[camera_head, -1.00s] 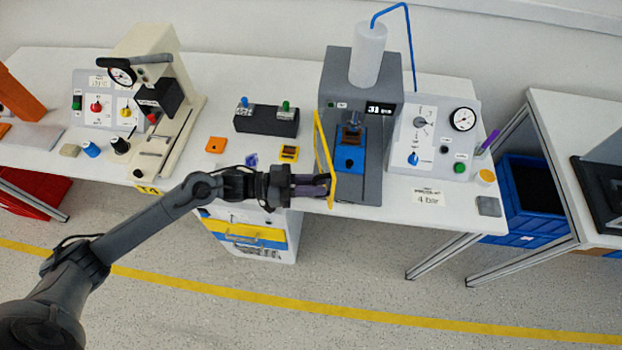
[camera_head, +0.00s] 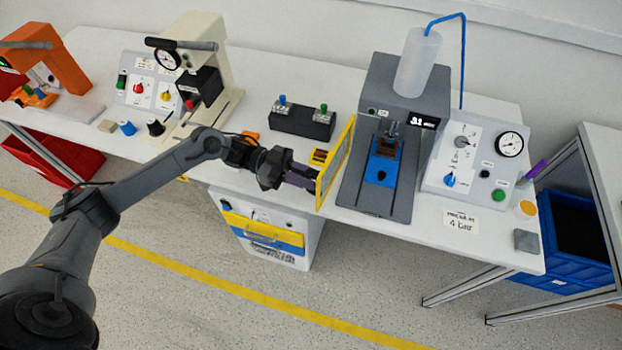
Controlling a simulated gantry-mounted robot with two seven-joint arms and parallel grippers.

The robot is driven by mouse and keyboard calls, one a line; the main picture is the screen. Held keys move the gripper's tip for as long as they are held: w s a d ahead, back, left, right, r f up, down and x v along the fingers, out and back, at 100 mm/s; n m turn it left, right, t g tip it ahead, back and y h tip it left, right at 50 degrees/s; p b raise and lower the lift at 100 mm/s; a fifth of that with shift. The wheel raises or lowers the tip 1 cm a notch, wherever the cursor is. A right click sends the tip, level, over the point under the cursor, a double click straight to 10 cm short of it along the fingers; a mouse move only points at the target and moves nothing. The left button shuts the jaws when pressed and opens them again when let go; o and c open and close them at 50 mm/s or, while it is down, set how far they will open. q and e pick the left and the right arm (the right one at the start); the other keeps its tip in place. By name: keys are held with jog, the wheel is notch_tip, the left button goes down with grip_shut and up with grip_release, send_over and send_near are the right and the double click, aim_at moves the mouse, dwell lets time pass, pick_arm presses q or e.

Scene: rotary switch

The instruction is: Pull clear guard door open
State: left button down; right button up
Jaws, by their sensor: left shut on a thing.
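The guard door (camera_head: 337,165) is a clear panel in a yellow frame at the left side of the grey press machine (camera_head: 394,85). It stands swung out to the left of the machine's front, and I see its face at a slant. The blue fixture (camera_head: 382,172) inside the machine is uncovered from the front. My left gripper (camera_head: 312,181) is shut on the guard door at its near lower edge; the exact contact on the frame is small and partly hidden by the fingers. My right gripper is not in view.
A grey control panel (camera_head: 470,158) with a gauge stands right of the machine. A black block with two switches (camera_head: 302,122) and a cream press (camera_head: 195,70) stand to the left. A blue crate (camera_head: 570,240) is at the right.

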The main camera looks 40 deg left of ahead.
pick_arm(q)
jog(key=shift+a, duration=0.1)
jog(key=c, duration=1.2)
grip_release()
jog(key=shift+c, duration=0.2)
jog(key=v, duration=1)
jog(key=shift+a+b, duration=0.35)
jog(key=shift+a, duration=0.05)
jog(key=shift+s, duration=0.1)
